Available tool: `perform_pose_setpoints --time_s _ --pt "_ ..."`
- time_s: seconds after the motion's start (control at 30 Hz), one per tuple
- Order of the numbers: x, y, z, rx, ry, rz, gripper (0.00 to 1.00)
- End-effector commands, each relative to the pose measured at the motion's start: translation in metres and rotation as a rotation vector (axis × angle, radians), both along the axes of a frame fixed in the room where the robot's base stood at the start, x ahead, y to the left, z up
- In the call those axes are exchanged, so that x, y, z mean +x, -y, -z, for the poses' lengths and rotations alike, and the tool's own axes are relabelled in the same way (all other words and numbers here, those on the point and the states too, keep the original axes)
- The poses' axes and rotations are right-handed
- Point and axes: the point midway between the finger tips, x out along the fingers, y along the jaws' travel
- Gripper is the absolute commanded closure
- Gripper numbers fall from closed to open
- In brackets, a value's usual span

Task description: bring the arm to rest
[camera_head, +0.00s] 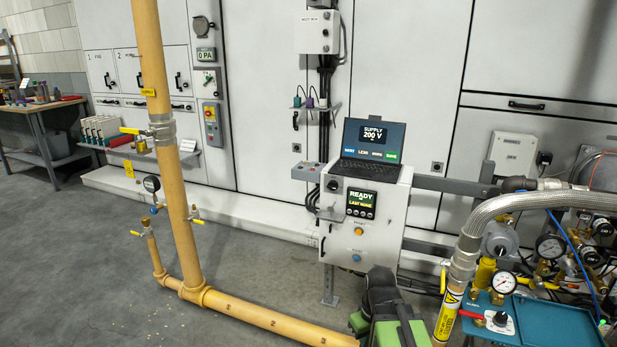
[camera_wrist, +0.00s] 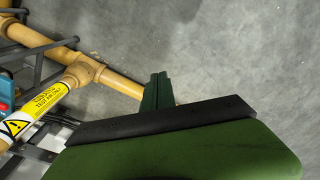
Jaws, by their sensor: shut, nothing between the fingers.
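My gripper (camera_wrist: 159,78) shows in the wrist view as two dark green fingers side by side, shut and empty. They stick out beyond a black bar and a broad green body. They point over grey floor, with a yellow pipe passing behind them. In the head view, my green and black arm (camera_head: 385,312) is low at the bottom centre, in front of the control cabinet. The fingers cannot be made out there.
A control cabinet (camera_head: 366,221) with a laptop (camera_head: 373,139) stands behind my arm. A yellow pipe (camera_head: 262,317) runs along the floor to the left. A braided hose (camera_head: 500,205), gauges and a teal case (camera_head: 553,322) crowd the right. Open floor (camera_head: 85,265) lies left.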

Motion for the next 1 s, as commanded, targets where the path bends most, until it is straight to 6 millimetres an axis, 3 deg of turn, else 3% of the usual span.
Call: perform_pose_setpoints --time_s 0.1,0.2,0.23,0.57,0.8,0.9,1.0 --pt "-0.019 0.01 0.0 -0.03 -0.033 0.223 1.0" --pt "-0.021 0.01 0.0 -0.04 -0.053 0.417 1.0" --pt "-0.021 0.009 -0.02 -0.04 -0.052 0.415 1.0" --pt "-0.02 0.009 -0.129 -0.037 -0.051 0.408 1.0" --pt "-0.02 0.009 -0.239 -0.037 -0.05 0.407 1.0" --pt "-0.02 0.009 -0.268 -0.037 -0.05 0.407 1.0" --pt "-0.02 0.008 -0.283 -0.037 -0.049 0.406 1.0"
